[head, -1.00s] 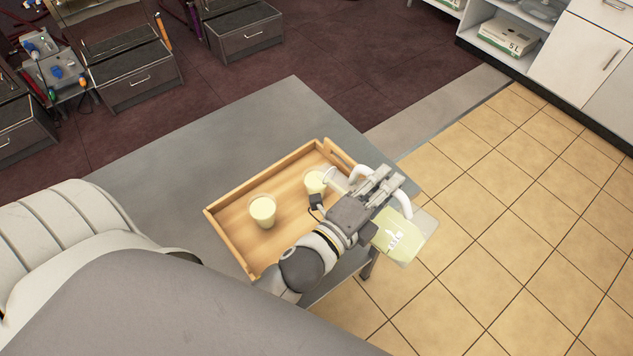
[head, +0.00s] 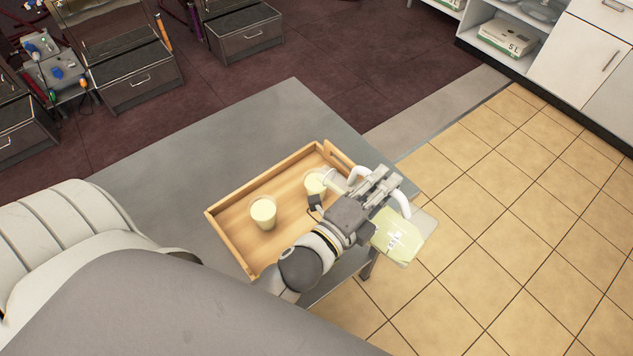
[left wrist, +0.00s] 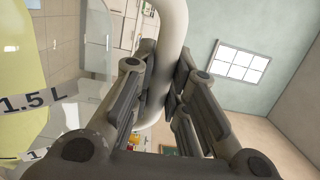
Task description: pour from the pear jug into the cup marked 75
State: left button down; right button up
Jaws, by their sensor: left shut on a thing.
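My left gripper (head: 378,190) is shut on the white handle of a clear jug (head: 403,240) with pale yellow-green liquid and a white mark. In the left wrist view, the gripper (left wrist: 160,85) grips the handle, and the jug (left wrist: 15,75) reads 1.5 L. The nearer cup (head: 263,213) also holds pale liquid. Neither cup's marking is readable. My right gripper is out of view.
Both cups stand in a wooden tray (head: 228,240) with raised sides on a grey table (head: 170,180). The table is bare left of and behind the tray. Tiled floor lies right of the table. Drawer units (head: 135,82) and white cabinets (head: 575,55) stand farther off.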

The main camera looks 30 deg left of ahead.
pick_arm(q)
jog(key=shift+a+r+p, duration=0.25)
jog(key=shift+r+p, duration=0.2)
jog(key=shift+p, duration=0.2)
jog(key=shift+n, duration=0.3)
jog(key=shift+a, duration=0.1)
jog(key=shift+r+p, duration=0.1)
jog(key=shift+p, duration=0.3)
jog(key=shift+w, duration=0.1)
jog(key=shift+a+r+p, duration=0.1)
jog(key=shift+p, duration=0.2)
dwell(0.3)
